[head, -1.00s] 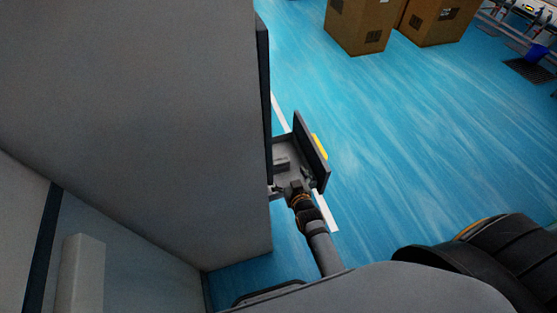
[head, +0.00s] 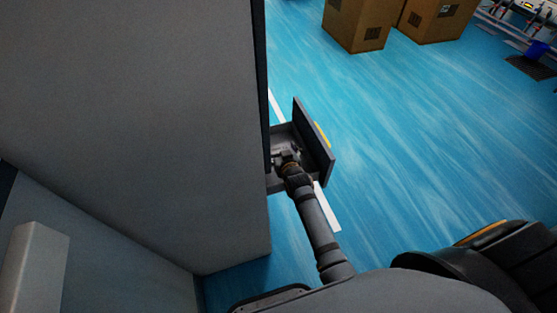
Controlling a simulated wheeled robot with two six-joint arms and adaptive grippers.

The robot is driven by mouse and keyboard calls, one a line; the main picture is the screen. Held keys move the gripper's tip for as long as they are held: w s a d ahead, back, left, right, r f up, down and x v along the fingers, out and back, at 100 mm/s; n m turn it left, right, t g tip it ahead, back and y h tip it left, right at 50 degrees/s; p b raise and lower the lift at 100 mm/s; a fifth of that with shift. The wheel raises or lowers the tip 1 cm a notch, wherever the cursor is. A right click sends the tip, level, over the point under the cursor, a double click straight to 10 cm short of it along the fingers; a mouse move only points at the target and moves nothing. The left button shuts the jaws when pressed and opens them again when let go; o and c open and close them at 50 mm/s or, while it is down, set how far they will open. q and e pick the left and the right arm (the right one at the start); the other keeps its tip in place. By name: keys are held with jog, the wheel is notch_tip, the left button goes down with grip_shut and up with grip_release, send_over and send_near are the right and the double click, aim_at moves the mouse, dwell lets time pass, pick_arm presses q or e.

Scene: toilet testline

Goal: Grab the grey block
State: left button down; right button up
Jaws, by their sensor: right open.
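A huge plain grey block-like body (head: 130,120) fills the left and upper left of the head view. A dark grey open bracket (head: 313,142) with a yellow strip on its outer face stands beside the right edge of that body. My right gripper (head: 286,156) is open, with its fingers inside the bracket. A small grey block is not clearly visible there; the fingers and wrist cover much of the bracket's inside. I cannot tell whether the fingers touch anything. My left gripper is not in the view.
A light grey upright piece (head: 36,268) stands at the lower left. Two cardboard boxes (head: 357,24) stand on the blue floor (head: 420,130) at the top. A blue bin (head: 536,50) is at the far right. The floor right of the bracket is clear.

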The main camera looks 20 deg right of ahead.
aim_at(279, 149)
jog(key=shift+r, duration=0.1)
jog(key=shift+s, duration=0.1)
jog(key=shift+c, duration=0.7)
jog(key=c, duration=1.2)
jog(key=shift+r, duration=0.15)
jog(key=shift+c, duration=0.2)
notch_tip(279, 149, up, 18)
jog(key=p, duration=1.8)
